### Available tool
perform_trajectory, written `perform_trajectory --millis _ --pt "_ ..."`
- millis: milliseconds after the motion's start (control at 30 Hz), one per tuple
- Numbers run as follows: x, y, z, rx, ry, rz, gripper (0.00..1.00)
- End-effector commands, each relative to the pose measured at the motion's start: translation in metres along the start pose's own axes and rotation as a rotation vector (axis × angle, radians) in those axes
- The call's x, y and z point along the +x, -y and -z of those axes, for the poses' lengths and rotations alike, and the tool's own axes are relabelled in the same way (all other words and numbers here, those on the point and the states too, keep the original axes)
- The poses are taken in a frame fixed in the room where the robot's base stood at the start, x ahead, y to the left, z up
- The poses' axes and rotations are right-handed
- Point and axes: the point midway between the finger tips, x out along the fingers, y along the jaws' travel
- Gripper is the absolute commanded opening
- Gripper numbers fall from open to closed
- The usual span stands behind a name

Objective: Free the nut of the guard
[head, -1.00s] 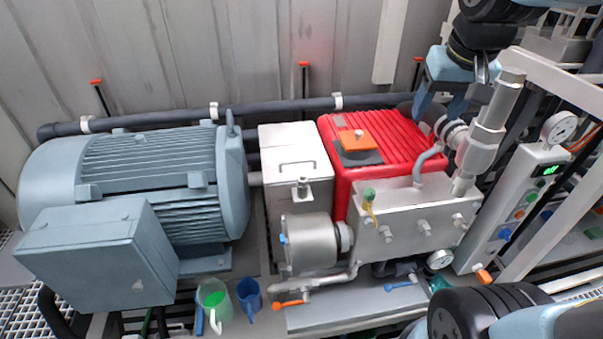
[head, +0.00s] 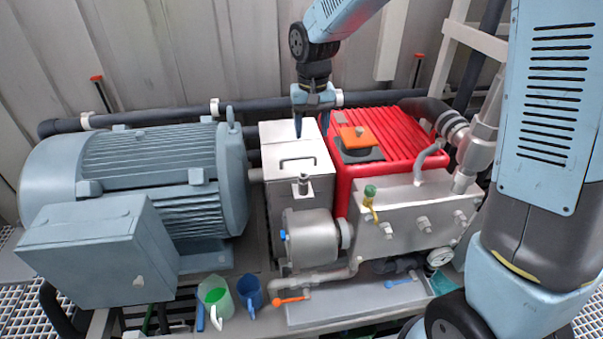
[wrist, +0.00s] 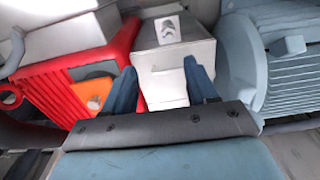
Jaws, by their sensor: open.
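The guard (head: 283,145) is a pale metal box with a dark bar handle (head: 297,161) on its top, between the motor and the red pump. A small metal stud-like fitting (head: 303,184) stands at its front; I cannot tell whether this is the nut. My gripper (head: 311,128) is open and empty, pointing down above the back of the guard. In the wrist view the guard (wrist: 177,60) lies beyond and between the blue fingers (wrist: 160,70). A small pale piece with a dark mark (wrist: 168,30) shows at its far end.
The blue-grey motor (head: 160,170) stands left of the guard. The ribbed red pump (head: 392,140) with an orange block (head: 357,139) stands right. A dark pipe (head: 270,106) runs behind. A green-filled jug (head: 215,298) and a blue jug (head: 250,294) stand in front.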

Motion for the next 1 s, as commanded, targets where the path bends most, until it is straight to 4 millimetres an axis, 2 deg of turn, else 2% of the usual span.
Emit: perform_trajectory --millis 133,367,1000 --pt "0.015 0.015 0.005 -0.010 0.021 0.001 0.57" --pt "0.033 0.018 0.006 -0.010 0.028 0.001 0.57" --pt "0.137 0.017 0.003 -0.011 0.027 0.000 0.57"
